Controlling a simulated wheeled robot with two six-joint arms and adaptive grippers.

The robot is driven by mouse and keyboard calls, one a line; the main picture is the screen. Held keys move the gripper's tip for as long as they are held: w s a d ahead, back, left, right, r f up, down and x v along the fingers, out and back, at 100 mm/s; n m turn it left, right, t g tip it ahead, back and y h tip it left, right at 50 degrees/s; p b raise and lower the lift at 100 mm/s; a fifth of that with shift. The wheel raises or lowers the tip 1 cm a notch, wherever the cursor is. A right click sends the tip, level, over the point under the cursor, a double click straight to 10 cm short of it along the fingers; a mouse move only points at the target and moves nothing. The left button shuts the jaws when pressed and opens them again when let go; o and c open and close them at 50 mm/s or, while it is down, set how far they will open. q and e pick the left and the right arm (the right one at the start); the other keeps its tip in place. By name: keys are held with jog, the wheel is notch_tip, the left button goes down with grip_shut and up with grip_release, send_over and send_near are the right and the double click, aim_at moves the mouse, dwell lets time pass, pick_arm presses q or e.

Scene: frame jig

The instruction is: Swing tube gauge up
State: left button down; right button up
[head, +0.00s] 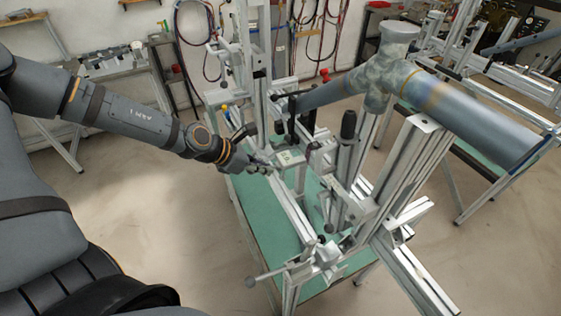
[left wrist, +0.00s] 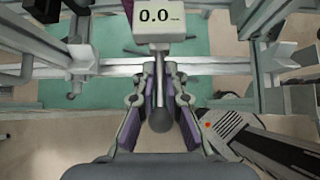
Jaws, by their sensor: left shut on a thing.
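The tube gauge (head: 290,158) is a small pale box with a display, on the near side of the frame jig (head: 345,170). In the left wrist view its display (left wrist: 158,15) reads 0.0. A thin rod ending in a dark round knob (left wrist: 160,121) runs from the box towards my wrist. My left gripper (left wrist: 159,78) is shut on this rod, a finger on each side; in the head view the gripper (head: 264,166) is at the near left end of the gauge. The grey tube (head: 465,115) lies across the jig's top. My right gripper is not in view.
The jig's aluminium posts and clamps rise close around the gauge, over a green table top (head: 310,285). A workbench (head: 115,68) stands at the back left; the floor between is clear.

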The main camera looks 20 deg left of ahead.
pick_arm(q)
jog(key=shift+r, duration=0.15)
jog(key=shift+w+r, duration=0.1)
jog(key=shift+w+d+r, duration=0.15)
jog(key=shift+r, duration=0.4)
jog(key=shift+w+d+r, duration=0.1)
jog(key=shift+w+r, duration=0.05)
jog(key=shift+r, duration=0.35)
